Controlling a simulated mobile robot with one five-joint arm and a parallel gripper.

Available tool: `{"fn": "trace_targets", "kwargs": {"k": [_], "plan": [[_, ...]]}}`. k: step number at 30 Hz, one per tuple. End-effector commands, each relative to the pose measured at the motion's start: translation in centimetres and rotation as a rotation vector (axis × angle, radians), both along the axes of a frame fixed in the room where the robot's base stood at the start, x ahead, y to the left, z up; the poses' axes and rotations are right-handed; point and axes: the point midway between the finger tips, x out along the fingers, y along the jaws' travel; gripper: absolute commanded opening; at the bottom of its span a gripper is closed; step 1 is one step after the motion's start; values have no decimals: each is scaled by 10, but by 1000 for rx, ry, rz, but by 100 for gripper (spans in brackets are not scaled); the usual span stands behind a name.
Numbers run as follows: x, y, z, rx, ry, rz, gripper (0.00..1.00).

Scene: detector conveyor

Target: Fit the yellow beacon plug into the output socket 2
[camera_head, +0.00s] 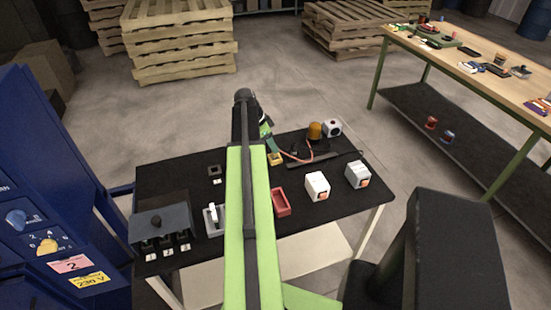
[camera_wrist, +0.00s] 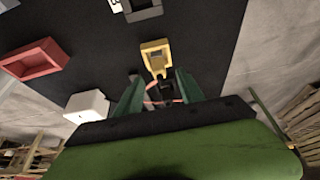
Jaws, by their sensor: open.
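The yellow beacon plug (camera_head: 276,159) lies on the black table top, just by my gripper (camera_head: 268,142). In the wrist view, the yellow plug (camera_wrist: 155,52) is just beyond the fingertips of my gripper (camera_wrist: 159,82). The green fingers are open, with a red cable (camera_wrist: 158,102) showing between them and nothing clasped. The amber beacon (camera_head: 314,131) stands at the table's back right, with a red cable (camera_head: 296,158) near it. At the front left, a dark box (camera_head: 160,222) has several sockets (camera_head: 167,243) with white number labels too small to read surely.
A small dark socket (camera_head: 214,170), a white switch (camera_head: 212,217), a red tray (camera_head: 281,207) and white boxes (camera_head: 317,184) (camera_head: 357,174) stand on the table. A blue cabinet (camera_head: 40,180) borders the left. A wooden workbench (camera_head: 480,60) is at the right. Pallets (camera_head: 180,45) stand behind.

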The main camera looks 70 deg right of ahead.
Motion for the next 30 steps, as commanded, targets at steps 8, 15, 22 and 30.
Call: {"fn": "trace_targets", "kwargs": {"k": [8, 15, 22, 30], "plan": [[-11, -8, -41, 0, 0, -1, 45], [-12, -8, -37, 0, 0, -1, 38], [-12, -9, -37, 0, 0, -1, 8], [-12, -9, -37, 0, 0, -2, 0]]}}
